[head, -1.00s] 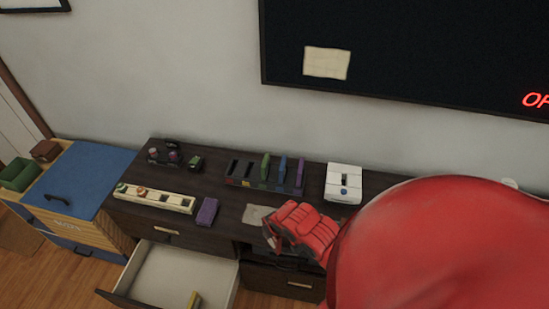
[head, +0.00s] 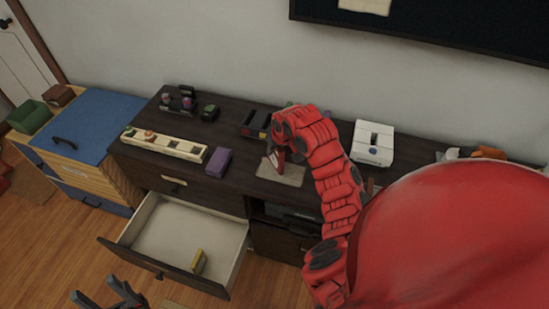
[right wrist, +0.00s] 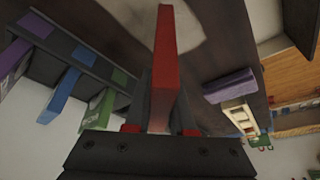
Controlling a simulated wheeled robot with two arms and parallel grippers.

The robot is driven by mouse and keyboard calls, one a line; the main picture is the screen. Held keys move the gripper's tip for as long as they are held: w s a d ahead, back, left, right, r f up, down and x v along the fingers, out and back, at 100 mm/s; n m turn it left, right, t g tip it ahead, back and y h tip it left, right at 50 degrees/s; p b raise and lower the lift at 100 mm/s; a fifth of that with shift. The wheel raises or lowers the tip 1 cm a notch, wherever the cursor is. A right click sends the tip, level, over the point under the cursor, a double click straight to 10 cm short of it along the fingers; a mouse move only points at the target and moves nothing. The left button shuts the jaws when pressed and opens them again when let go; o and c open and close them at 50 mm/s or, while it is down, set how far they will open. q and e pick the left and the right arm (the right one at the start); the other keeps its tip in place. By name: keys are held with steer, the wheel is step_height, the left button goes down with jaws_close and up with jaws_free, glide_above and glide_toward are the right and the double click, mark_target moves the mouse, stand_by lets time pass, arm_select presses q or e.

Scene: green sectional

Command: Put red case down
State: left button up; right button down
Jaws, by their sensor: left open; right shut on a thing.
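My right gripper (head: 274,158) is over the dark cabinet top, shut on the red case (right wrist: 165,55). In the right wrist view the case stands out between the fingers, with its far end over a pale grey mat. The mat (head: 288,177) lies on the cabinet under the gripper in the head view; I cannot tell whether the case touches it. My right arm hides much of the slotted rack; the wrist view shows purple, blue and green cases (right wrist: 62,95) in it. My left gripper (head: 104,293) is open and empty, low at the left over the floor.
A purple case (head: 217,161) lies left of the mat, beside a cream tray (head: 165,145) with compartments. A white box (head: 373,142) stands to the right. An open drawer (head: 185,240) juts out below, with a yellow item (head: 198,261) inside.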

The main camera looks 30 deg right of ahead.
step_height(320, 180, down, 3)
steer(key=shift+r+b, duration=0.2)
steer(key=shift+b, duration=0.25)
steer(key=shift+r, duration=0.15)
steer(key=c, duration=0.8)
jaws_free()
steer(key=shift+o, duration=0.2)
